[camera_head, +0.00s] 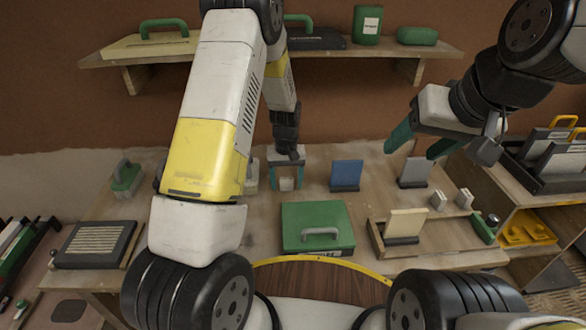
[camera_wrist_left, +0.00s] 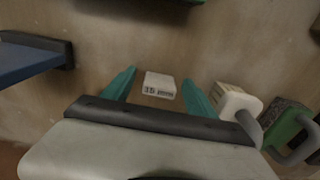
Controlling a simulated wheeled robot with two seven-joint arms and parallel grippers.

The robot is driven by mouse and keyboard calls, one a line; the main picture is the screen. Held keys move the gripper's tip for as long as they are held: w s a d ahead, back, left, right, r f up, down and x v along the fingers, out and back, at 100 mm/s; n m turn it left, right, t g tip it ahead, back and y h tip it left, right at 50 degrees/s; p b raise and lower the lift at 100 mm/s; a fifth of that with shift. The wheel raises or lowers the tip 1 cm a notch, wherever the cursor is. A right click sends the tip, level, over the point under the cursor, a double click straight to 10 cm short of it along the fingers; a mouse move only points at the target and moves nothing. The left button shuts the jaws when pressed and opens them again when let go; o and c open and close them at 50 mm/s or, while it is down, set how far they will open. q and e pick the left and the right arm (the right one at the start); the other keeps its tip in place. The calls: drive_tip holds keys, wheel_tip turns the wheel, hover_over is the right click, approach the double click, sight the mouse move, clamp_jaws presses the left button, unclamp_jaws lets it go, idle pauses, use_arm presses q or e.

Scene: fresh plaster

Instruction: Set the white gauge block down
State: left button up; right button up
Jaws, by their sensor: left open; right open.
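The white gauge block (camera_head: 286,184) rests on the wooden table between the teal fingers of my left gripper (camera_head: 286,187). My right gripper (camera_head: 419,144) is open and empty, raised at the right above the table.
A green case (camera_head: 318,228) lies in front of the block. A blue panel (camera_head: 347,173) stands to its right. A white handled piece (camera_wrist_left: 236,101) and a green handled tool (camera_wrist_left: 288,122) are close by. A wooden tray (camera_head: 440,240) and small pale blocks (camera_head: 438,201) lie right.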

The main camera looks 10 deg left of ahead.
use_arm(q)
drive_tip(key=shift+f, duration=0.35)
drive_tip(key=c, duration=1.4)
